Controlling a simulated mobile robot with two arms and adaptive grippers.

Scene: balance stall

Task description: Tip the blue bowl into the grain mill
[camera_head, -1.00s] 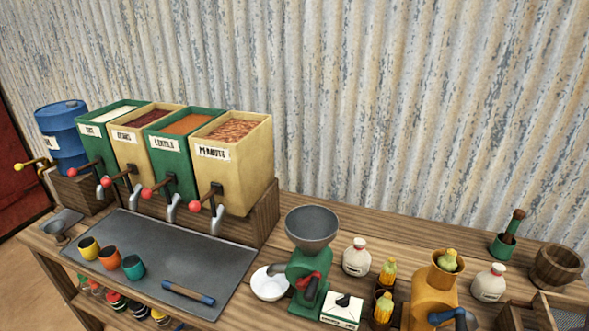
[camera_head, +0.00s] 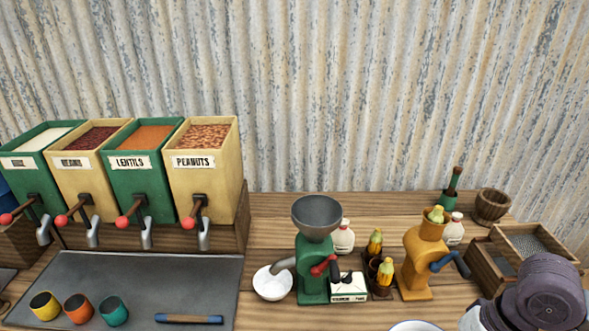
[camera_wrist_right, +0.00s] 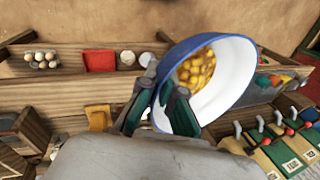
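The blue bowl (camera_wrist_right: 210,85), white inside with a blue rim and outside, holds yellow kernels in the right wrist view. My right gripper (camera_wrist_right: 160,98) is shut on its wall near the rim; the bowl looks tilted in this view. In the head view only a sliver of the bowl's rim (camera_head: 415,326) shows at the bottom edge. A green mill (camera_head: 313,270) with a grey funnel hopper (camera_head: 317,215) stands mid-table. An orange mill (camera_head: 416,262) with yellow cobs in its hopper stands to its right. The bowl is apart from both. My left gripper is out of view.
A white dish (camera_head: 272,284) sits under the green mill's spout. A small labelled box (camera_head: 348,288), cobs (camera_head: 385,272) and white jars (camera_head: 343,238) stand close around the mills. Dispensers (camera_head: 205,170) stand left. A wooden tray (camera_head: 520,250) is at right.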

